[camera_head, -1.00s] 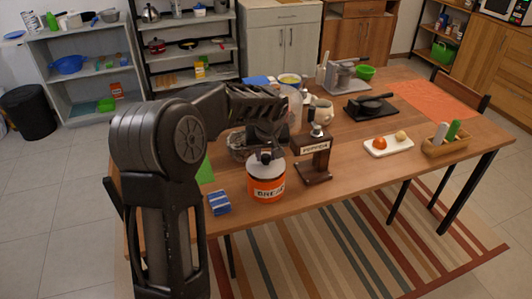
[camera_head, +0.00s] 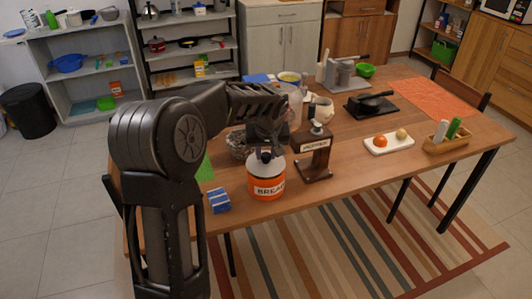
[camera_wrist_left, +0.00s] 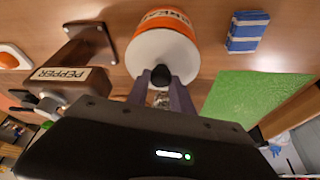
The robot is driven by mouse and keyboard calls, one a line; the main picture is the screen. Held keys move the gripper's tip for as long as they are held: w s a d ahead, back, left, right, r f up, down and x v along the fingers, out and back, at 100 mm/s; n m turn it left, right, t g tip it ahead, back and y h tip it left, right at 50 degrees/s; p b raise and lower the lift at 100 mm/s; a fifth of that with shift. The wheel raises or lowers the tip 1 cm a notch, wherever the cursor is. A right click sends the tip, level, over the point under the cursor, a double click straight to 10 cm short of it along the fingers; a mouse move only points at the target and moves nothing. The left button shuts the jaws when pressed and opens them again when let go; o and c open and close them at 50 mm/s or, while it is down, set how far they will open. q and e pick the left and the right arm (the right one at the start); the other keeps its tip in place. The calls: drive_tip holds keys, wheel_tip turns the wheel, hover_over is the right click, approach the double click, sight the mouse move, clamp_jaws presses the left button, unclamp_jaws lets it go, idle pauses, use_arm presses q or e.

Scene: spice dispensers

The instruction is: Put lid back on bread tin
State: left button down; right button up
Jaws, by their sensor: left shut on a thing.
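The bread tin (camera_head: 267,188) is orange with a white band lettered BREAD and stands upright near the table's front edge. Its white lid (camera_head: 274,167) with a black knob sits at the tin's top; I cannot tell whether it is fully seated. My left gripper (camera_head: 265,150) is above the tin, shut on the lid's knob. In the left wrist view the fingers (camera_wrist_left: 160,88) are on either side of the black knob, the white lid (camera_wrist_left: 163,52) faces me, and the orange tin (camera_wrist_left: 167,19) shows behind it. My right gripper is not in view.
A wooden pepper dispenser (camera_head: 315,160) stands close right of the tin. A blue packet (camera_head: 219,201) and a green mat (camera_wrist_left: 254,97) lie to its left. A wire basket and a clear jar (camera_head: 296,101) are behind. A white tray (camera_head: 375,149) lies farther right; table between is clear.

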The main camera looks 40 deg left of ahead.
sight(267, 170)
use_arm(q)
drive_tip(key=shift+f+b, duration=0.45)
drive_tip(key=shift+b, duration=0.2)
idle(1.2)
idle(0.3)
drive_tip(key=c, duration=1)
unclamp_jaws()
drive_tip(key=shift+c, duration=0.2)
drive_tip(key=shift+r, duration=0.1)
drive_tip(key=v, duration=0.7)
drive_tip(key=shift+r, duration=0.25)
drive_tip(key=shift+s+d, duration=0.1)
drive_tip(key=shift+s, duration=0.05)
